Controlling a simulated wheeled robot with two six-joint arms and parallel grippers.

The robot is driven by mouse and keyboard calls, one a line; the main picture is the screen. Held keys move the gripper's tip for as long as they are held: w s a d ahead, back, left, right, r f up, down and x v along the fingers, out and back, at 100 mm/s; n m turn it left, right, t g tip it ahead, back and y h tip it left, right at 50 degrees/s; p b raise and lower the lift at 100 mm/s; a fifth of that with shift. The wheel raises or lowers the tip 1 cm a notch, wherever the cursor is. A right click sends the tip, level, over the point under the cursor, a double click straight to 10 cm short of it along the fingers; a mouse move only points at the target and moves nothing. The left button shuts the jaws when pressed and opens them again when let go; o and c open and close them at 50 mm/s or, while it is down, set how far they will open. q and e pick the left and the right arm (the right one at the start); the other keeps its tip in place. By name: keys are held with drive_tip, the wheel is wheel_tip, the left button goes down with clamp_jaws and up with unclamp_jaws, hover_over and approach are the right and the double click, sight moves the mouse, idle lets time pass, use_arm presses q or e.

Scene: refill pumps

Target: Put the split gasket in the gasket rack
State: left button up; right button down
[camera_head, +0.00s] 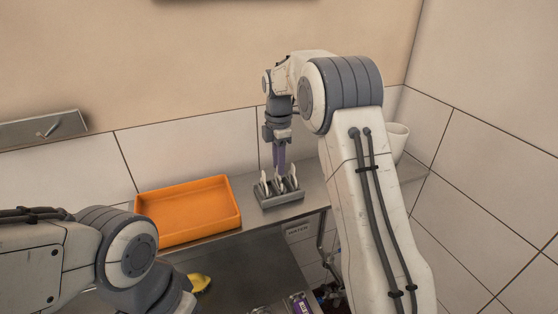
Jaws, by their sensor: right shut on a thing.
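The gasket rack (281,200) is a small grey slotted holder on the metal ledge, with several pale discs (265,182) standing upright in it. My right gripper (279,168) points down right over the rack, its purple fingers among the discs. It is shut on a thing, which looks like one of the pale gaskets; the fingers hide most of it. I cannot tell which disc is the split gasket, or whether the held one rests in a slot. My left arm comes in at the lower left; its gripper is out of view.
An orange tray (188,238) sits on the ledge left of the rack and looks empty. A white cup (396,140) stands behind my right arm. A yellow thing (200,283) lies lower down. A tiled wall rises close behind the ledge.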

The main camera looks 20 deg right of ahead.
drive_tip(key=shift+f, duration=0.35)
idle(0.6)
drive_tip(key=c, duration=0.6)
unclamp_jaws()
drive_tip(key=shift+o, duration=0.2)
drive_tip(key=shift+r, duration=0.2)
wheel_tip(320, 180, up, 10)
drive_tip(key=b, duration=0.2)
drive_tip(key=shift+a, duration=0.1)
